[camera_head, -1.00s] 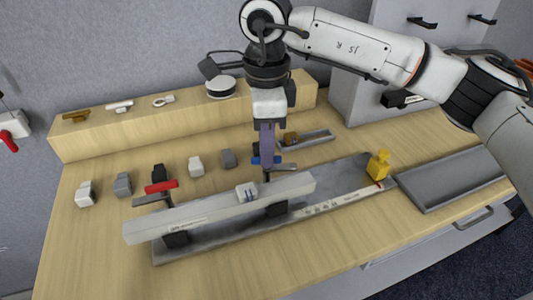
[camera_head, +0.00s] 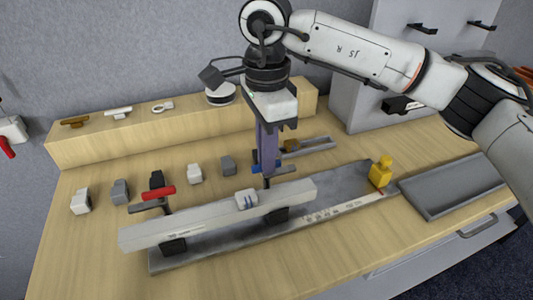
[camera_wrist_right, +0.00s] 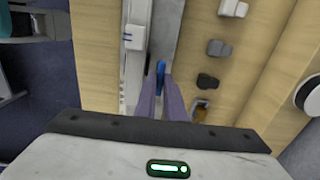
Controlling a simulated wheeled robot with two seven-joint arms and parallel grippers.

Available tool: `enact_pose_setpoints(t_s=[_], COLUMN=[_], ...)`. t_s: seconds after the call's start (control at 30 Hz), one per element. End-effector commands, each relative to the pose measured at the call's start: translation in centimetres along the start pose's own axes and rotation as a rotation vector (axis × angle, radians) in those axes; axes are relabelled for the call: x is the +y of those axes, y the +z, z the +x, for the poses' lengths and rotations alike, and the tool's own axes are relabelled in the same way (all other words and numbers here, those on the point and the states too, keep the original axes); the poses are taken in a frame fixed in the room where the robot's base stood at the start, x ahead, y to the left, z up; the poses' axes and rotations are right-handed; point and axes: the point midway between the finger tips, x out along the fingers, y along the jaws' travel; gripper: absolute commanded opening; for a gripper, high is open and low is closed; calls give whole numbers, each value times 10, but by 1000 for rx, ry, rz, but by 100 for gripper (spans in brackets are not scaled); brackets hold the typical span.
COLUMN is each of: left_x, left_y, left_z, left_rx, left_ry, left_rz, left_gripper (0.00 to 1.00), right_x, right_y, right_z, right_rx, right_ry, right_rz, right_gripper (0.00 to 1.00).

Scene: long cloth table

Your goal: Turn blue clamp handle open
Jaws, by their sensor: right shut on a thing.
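The blue clamp handle (camera_head: 256,168) is mostly hidden behind my right gripper's purple fingers in the head view. My right gripper (camera_head: 267,169) points down, with its fingertips at the handle behind the long pale bar (camera_head: 210,216). In the right wrist view, the blue handle (camera_wrist_right: 161,68) shows between the two fingertips (camera_wrist_right: 161,84). The gripper is shut on it. How far the handle is turned is hard to tell. My left gripper is out of view.
A red clamp handle (camera_head: 158,193) is at the bar's left part. Several small grey, white and black blocks stand behind. A yellow piece (camera_head: 380,172) sits at the base's right end. A grey tray (camera_head: 455,185) lies at right. The front table strip is clear.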

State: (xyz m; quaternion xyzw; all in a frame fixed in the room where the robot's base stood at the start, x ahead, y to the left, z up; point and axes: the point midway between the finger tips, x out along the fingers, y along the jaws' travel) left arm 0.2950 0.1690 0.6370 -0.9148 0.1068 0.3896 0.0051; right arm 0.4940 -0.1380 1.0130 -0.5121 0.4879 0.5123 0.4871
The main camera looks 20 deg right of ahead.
Motion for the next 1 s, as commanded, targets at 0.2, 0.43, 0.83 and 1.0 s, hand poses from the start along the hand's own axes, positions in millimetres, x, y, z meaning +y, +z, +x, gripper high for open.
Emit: enact_pose_setpoints(t_s=[0.2,0.43,0.83,1.0], left_x=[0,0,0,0], left_y=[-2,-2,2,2], left_z=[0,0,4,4], left_rx=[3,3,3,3], left_ry=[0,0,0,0], left_rz=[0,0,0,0], left_gripper=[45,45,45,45], right_x=[0,0,-1,-1], right_y=[0,0,1,1], right_z=[-1,-1,-64,-91], right_rx=[-1,-1,-1,-2], right_ry=[-3,-2,-5,-5], right_rz=[-2,-1,-1,-1], right_gripper=[28,28,28,28])
